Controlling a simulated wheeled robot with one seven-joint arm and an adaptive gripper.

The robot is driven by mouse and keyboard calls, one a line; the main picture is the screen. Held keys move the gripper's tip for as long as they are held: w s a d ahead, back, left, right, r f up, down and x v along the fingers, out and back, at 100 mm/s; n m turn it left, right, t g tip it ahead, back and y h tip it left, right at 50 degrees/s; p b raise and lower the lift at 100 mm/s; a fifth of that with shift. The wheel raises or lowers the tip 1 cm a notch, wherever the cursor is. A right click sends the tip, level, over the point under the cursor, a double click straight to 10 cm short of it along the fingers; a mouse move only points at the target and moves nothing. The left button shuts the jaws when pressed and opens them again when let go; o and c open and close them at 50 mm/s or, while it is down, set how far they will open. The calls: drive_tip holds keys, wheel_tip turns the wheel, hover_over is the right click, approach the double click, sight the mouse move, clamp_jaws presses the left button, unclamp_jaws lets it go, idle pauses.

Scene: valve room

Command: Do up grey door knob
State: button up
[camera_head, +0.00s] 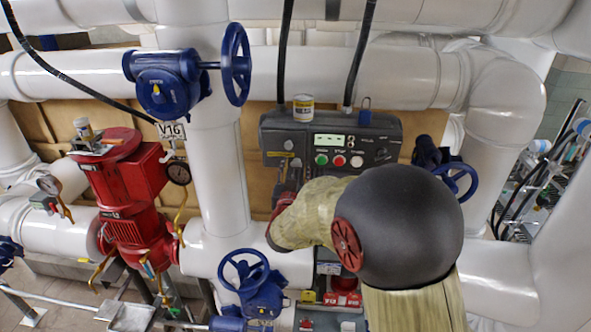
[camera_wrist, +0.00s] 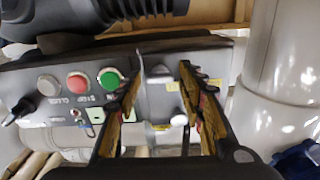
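The grey control box (camera_head: 330,137) hangs on the pipes in the middle of the head view. A small grey knob (camera_head: 289,145) shows on its left section, left of the green button. In the wrist view the box appears upside down, with a plain grey door-like plate (camera_wrist: 158,98) between my fingers. My gripper (camera_wrist: 160,92) is open, its two fingers apart in front of this plate, with nothing clearly held. A pale piece low between the fingers may be the knob; I cannot tell. In the head view my arm largely hides the gripper.
Green (camera_head: 321,160), red (camera_head: 339,160) and white buttons sit beside the plate. A can (camera_head: 303,108) and a blue padlock (camera_head: 365,112) are on the box top. A red pump (camera_head: 125,185), blue valves and white pipes crowd around.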

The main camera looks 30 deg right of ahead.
drive_tip(key=c, duration=0.9)
drive_tip(key=shift+b, duration=0.5)
drive_tip(key=m+b, duration=1.7)
drive_tip(key=b, duration=0.5)
drive_tip(key=shift+b, duration=0.4)
drive_tip(key=shift+m, duration=0.3)
drive_tip(key=o, duration=1)
drive_tip(key=shift+o, duration=0.6)
